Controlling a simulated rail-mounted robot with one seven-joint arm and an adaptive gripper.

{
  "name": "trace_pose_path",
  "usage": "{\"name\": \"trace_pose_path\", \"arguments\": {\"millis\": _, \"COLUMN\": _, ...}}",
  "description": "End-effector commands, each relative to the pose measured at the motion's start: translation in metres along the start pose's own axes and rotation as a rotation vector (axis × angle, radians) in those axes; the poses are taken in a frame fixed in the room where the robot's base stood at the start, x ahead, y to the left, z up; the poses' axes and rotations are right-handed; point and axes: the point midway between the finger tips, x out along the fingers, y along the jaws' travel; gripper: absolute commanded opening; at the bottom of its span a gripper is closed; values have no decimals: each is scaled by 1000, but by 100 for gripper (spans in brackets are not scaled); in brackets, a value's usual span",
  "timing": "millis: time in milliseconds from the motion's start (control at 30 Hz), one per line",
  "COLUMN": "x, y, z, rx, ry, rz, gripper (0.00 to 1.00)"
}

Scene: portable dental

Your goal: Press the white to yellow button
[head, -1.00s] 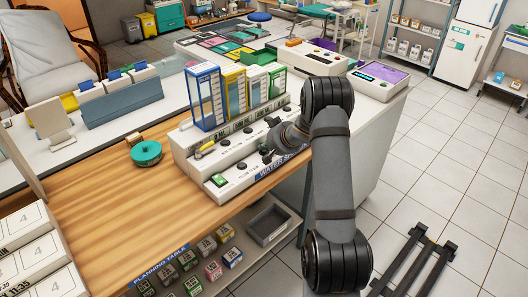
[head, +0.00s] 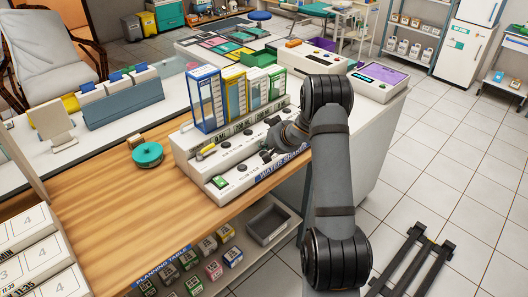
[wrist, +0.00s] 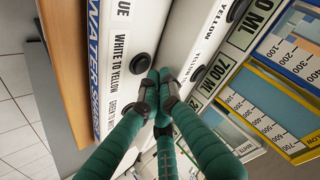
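In the wrist view, the label WHITE TO YELLOW (wrist: 129,53) is on the white panel, with a round black button (wrist: 142,63) beside it. My gripper (wrist: 158,90) has teal fingers with dark tips, closed together just below this button in the picture. I see nothing held between them. I cannot tell whether a fingertip touches the panel. In the head view, my gripper (head: 268,152) is low over the right part of the white button console (head: 210,180), and my arm hides part of that end. The label is too small to read there.
Another black button (wrist: 238,10) is near the top of the wrist view. Tall blue, yellow and green measuring containers (head: 206,98) stand behind the console. A teal round object (head: 147,154) rests on the wooden table (head: 95,205), whose middle is mostly clear.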

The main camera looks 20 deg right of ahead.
Motion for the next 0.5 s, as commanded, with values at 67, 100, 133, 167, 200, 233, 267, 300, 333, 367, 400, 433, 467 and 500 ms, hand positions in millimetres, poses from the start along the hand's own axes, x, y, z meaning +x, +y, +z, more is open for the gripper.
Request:
{"name": "trace_pose_path", "arguments": {"millis": 67, "x": 0, "y": 0, "z": 0, "rx": 0, "ry": 0, "rz": 0, "gripper": 0}}
{"name": "trace_pose_path", "arguments": {"millis": 100, "x": 0, "y": 0, "z": 0, "rx": 0, "ry": 0, "rz": 0, "gripper": 0}}
{"name": "trace_pose_path", "arguments": {"millis": 133, "x": 0, "y": 0, "z": 0, "rx": 0, "ry": 0, "rz": 0, "gripper": 0}}
{"name": "trace_pose_path", "arguments": {"millis": 167, "x": 0, "y": 0, "z": -1, "rx": 0, "ry": 0, "rz": 0, "gripper": 0}}
{"name": "trace_pose_path", "arguments": {"millis": 200, "x": -2, "y": 0, "z": -2, "rx": 0, "ry": 0, "rz": 0, "gripper": 0}}
{"name": "trace_pose_path", "arguments": {"millis": 233, "x": -3, "y": -1, "z": -3, "rx": 0, "ry": 0, "rz": 0, "gripper": 0}}
{"name": "trace_pose_path", "arguments": {"millis": 267, "x": -4, "y": -2, "z": -4, "rx": 0, "ry": 0, "rz": 0, "gripper": 0}}
{"name": "trace_pose_path", "arguments": {"millis": 300, "x": -6, "y": -2, "z": -6, "rx": 0, "ry": 0, "rz": 0, "gripper": 0}}
{"name": "trace_pose_path", "arguments": {"millis": 333, "x": -8, "y": -3, "z": -8, "rx": 0, "ry": 0, "rz": 0, "gripper": 0}}
{"name": "trace_pose_path", "arguments": {"millis": 367, "x": -10, "y": -4, "z": -9, "rx": 1, "ry": 0, "rz": 0, "gripper": 0}}
{"name": "trace_pose_path", "arguments": {"millis": 400, "x": -12, "y": -5, "z": -12, "rx": 1, "ry": 0, "rz": 0, "gripper": 0}}
{"name": "trace_pose_path", "arguments": {"millis": 433, "x": -14, "y": -6, "z": -14, "rx": 1, "ry": 0, "rz": 0, "gripper": 0}}
{"name": "trace_pose_path", "arguments": {"millis": 467, "x": -16, "y": -6, "z": -16, "rx": 1, "ry": 0, "rz": 0, "gripper": 0}}
{"name": "trace_pose_path", "arguments": {"millis": 500, "x": -19, "y": -7, "z": -18, "rx": 1, "ry": 0, "rz": 0, "gripper": 0}}
